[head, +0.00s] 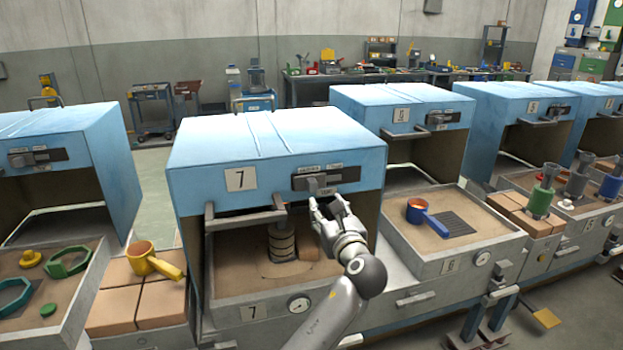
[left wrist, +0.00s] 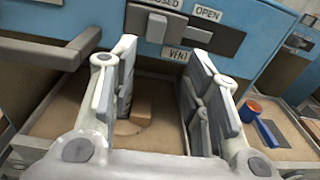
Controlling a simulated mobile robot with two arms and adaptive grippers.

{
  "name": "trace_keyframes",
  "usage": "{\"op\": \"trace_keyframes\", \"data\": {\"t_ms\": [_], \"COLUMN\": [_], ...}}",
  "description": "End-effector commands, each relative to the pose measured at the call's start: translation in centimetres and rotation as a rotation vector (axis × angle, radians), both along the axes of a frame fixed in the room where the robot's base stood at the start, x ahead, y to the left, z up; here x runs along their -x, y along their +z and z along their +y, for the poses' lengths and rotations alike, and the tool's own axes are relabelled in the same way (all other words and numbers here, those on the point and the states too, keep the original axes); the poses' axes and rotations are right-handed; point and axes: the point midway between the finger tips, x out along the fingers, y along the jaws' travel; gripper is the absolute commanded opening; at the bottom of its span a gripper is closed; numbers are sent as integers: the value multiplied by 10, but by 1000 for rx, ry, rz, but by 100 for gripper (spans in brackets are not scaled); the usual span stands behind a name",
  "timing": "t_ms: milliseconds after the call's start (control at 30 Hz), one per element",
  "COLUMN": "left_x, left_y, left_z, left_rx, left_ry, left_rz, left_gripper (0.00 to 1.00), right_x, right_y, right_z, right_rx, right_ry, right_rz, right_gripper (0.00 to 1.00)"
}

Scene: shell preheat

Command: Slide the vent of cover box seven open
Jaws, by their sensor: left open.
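Cover box seven (head: 275,160) is a light blue hood with a "7" plate on its front. Its vent (head: 327,178) is a dark slot plate at the upper right of that front. The grey vent knob (left wrist: 157,27) sits at the left part of the slot, below the CLOSED label, with the OPEN label (left wrist: 207,13) to its right. My left gripper (head: 328,203) is open and empty, its fingers pointing up at the front just below the knob. In the left wrist view the fingers (left wrist: 165,58) are spread wide, with the knob beyond and between them. My right gripper is not in view.
A grey bar handle (head: 245,215) sticks out from box seven's front, left of my gripper. Under the hood a stacked round mould (head: 282,242) stands on the sand bed. Box six (head: 405,110) stands to the right, with a blue ladle (head: 428,219) on its tray.

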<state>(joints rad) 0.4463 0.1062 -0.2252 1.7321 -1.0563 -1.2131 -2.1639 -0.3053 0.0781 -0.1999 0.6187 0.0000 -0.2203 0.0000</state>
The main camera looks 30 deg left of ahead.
Motion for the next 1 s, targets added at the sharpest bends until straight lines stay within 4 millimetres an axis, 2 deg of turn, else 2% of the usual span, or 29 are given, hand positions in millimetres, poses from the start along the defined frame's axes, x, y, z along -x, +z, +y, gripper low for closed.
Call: {"op": "trace_keyframes", "data": {"t_ms": [33, 167, 633, 800, 1000], "left_x": [4, 4, -47, -59, -63], "left_y": [14, 27, 27, 26, 25], "left_z": [2, 9, 69, 81, 86], "left_rx": [-23, -52, -52, -51, -51], "left_ry": [15, 34, 32, 32, 30], "left_rz": [-2, 3, 4, 3, 4], "left_gripper": [43, 43, 43, 43, 43], "right_x": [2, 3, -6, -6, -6], "right_y": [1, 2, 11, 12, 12], "right_z": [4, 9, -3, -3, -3], "right_rx": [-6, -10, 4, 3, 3], "right_ry": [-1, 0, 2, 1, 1], "right_rz": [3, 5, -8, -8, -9], "right_gripper": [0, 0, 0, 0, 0]}}
